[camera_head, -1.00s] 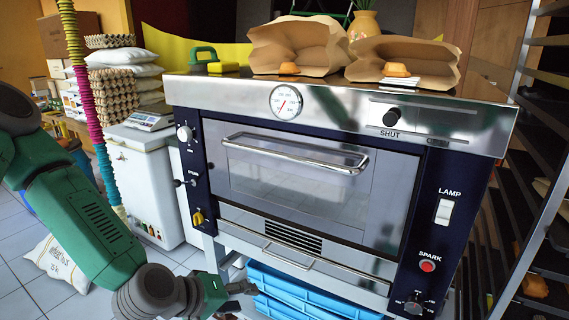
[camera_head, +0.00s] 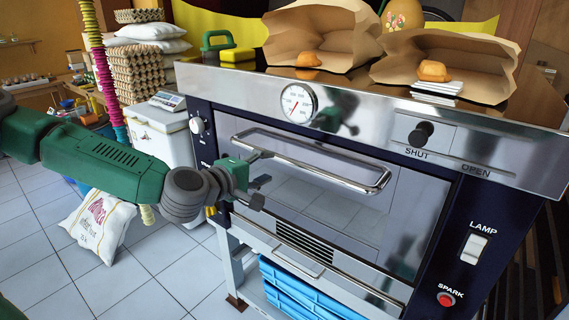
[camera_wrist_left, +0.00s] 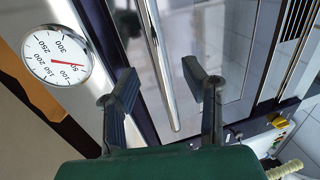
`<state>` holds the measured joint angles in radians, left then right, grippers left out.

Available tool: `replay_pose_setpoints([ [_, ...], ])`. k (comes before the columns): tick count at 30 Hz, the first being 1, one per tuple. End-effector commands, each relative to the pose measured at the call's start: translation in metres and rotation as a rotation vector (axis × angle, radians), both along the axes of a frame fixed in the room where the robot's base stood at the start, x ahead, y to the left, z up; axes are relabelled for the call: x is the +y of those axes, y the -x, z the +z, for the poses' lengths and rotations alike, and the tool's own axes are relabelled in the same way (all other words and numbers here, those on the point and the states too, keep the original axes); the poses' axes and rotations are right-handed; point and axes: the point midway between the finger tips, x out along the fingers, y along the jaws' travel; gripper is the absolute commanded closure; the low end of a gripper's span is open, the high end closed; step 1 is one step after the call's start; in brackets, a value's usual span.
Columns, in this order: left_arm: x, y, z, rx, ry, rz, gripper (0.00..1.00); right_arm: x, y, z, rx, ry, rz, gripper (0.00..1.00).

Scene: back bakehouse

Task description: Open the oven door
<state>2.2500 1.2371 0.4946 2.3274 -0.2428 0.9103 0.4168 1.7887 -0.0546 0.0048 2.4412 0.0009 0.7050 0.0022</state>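The oven door (camera_head: 310,205) is a wide glass panel in a dark blue front, and it is shut. Its handle (camera_head: 325,175) is a silver horizontal bar across the top of the door. My left gripper (camera_head: 262,178) is open and empty at the left end of the handle, in front of the door. In the left wrist view the handle (camera_wrist_left: 160,75) runs between the two spread fingers (camera_wrist_left: 160,82) as seen from there. I cannot tell whether the fingers touch it. My right gripper is not in view.
A round dial (camera_head: 298,103) and a black knob (camera_head: 420,134) marked SHUT and OPEN are on the steel top panel. A white chest (camera_head: 160,135) and a flour sack (camera_head: 98,225) are left. Blue crates (camera_head: 285,290) sit below.

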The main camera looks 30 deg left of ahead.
Motion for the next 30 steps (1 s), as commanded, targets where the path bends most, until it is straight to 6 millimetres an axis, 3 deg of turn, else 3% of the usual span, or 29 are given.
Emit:
replay_pose_setpoints([
  [6,-0.003,-0.043,-0.01,0.001,-0.004,0.0,0.61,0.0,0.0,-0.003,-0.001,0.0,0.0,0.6],
  [12,-0.003,-0.068,-0.014,0.0,0.0,0.001,0.61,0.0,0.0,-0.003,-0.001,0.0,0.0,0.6],
  [24,-0.004,-0.075,-0.015,-0.001,0.002,0.0,0.61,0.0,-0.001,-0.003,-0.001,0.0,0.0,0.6],
  [28,-0.005,-0.075,-0.015,-0.001,0.001,0.0,1.0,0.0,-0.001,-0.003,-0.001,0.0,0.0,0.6],
  [30,-0.005,-0.075,-0.015,0.0,0.001,0.0,1.0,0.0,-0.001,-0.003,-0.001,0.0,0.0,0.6],
])
